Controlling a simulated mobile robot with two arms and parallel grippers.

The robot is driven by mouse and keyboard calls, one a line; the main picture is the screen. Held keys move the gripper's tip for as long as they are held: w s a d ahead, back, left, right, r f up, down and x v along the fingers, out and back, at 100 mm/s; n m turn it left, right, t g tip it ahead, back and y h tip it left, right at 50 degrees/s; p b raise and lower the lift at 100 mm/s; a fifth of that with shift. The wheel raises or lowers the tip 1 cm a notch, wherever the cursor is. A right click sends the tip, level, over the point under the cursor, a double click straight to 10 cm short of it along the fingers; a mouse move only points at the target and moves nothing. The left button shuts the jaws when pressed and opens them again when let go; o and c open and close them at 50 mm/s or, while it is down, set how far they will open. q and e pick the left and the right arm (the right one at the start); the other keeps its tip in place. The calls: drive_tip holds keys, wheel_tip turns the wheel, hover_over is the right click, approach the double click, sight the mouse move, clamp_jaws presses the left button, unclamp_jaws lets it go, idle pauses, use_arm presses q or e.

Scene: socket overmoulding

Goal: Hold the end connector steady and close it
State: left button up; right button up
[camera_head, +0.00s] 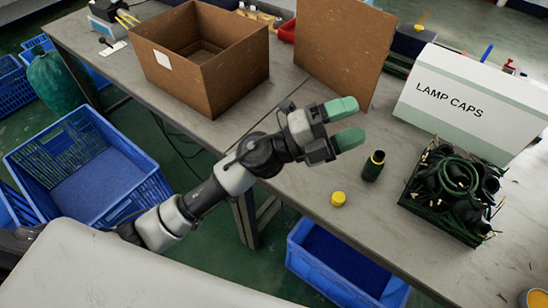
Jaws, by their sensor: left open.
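My left gripper (353,122) is over the table, up and left of the cylinder. Its two green-tipped fingers are apart and empty, pointing right. It touches neither the cylinder nor the cap. My right gripper is not in view.
An open cardboard box (240,75) stands behind the gripper, with a brown board (345,45) to its right. A black tray of dark cables (440,224) and a white "LAMP CAPS" box (470,103) are at the right. Blue crates (135,145) stand on the floor.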

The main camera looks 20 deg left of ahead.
use_arm(q)
wheel_tip(320, 180, down, 9)
drive_tip(key=m+g+y, duration=0.9)
drive_tip(key=m+g, duration=0.2)
drive_tip(key=m, duration=0.1)
drive_tip(key=w+a+f+y, duration=0.1)
drive_tip(key=w+a+y, duration=0.1)
drive_tip(key=a+y, duration=0.3)
drive_tip(key=w+a+n+t+y, duration=0.1)
drive_tip(key=w+a+y, duration=0.2)
drive_tip(key=a+y, duration=0.3)
drive_tip(key=a, duration=0.4)
drive_tip(key=shift+w+a+f, duration=0.25)
drive_tip(key=shift+a+f, duration=0.1)
drive_tip(key=shift+a, duration=0.05)
drive_tip(key=shift+f, duration=0.1)
wheel_tip(320, 180, down, 6)
drive_tip(key=shift+d+r, duration=0.1)
drive_tip(key=shift+r, duration=0.15)
